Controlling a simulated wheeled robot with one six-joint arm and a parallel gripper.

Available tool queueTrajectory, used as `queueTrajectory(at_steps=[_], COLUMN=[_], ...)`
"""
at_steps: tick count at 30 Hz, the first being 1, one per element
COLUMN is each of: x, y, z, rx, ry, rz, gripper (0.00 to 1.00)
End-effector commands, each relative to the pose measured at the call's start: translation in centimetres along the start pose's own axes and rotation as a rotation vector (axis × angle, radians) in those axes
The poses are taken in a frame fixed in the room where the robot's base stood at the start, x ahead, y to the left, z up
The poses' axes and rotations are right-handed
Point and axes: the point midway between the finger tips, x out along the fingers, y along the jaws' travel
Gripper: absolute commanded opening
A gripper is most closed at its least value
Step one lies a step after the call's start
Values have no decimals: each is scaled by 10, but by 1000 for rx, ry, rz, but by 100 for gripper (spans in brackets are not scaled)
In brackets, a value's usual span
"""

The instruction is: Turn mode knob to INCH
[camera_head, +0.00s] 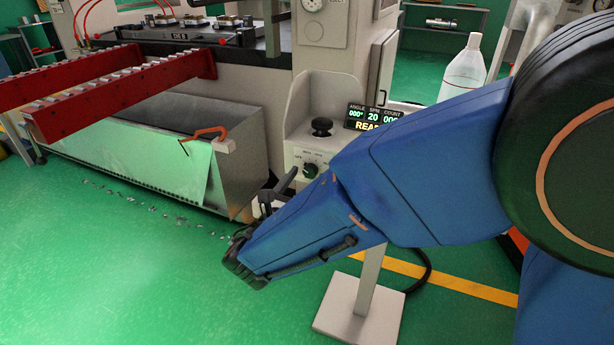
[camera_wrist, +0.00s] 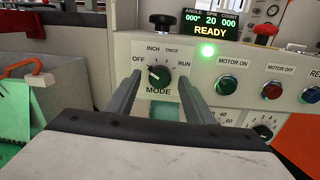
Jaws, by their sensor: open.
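In the head view the knob (camera_head: 310,170) sits low on the front of the control box. My gripper (camera_head: 279,188) is in front of and to the left of it in that view. In the wrist view my gripper (camera_wrist: 159,82) is open and empty, with one finger on each side of the knob in the picture. The fingers look apart from the knob; the exact gap is unclear.
A display (camera_wrist: 210,25) reads READY above a lit green lamp (camera_wrist: 208,49). Motor buttons (camera_wrist: 228,83) lie right of the knob. A black mushroom-shaped control (camera_head: 321,127) tops the box. A metal bin (camera_head: 235,180) stands left. Green floor (camera_head: 150,270) is open in front.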

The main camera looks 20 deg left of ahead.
Motion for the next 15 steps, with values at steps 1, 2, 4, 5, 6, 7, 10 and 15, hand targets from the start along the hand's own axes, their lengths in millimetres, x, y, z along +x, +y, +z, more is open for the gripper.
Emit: queueTrajectory(at_steps=[1, 2, 4, 5, 6, 7, 10, 15], x=[5, 8, 12, 13, 14, 15, 16, 15], y=[0, 0, 0, 0, 0, 0, 0, 0], z=[0, 0, 0, 0, 0, 0, 0, 0], rx=[0, 0, 0, 0, 0, 0, 0, 0], ry=[0, 0, 0, 0, 0, 0, 0, 0], rz=[-1, -1, 0, 0, 0, 0, 1, 1], gripper=[48, 48, 48, 48, 48, 48, 48, 48])
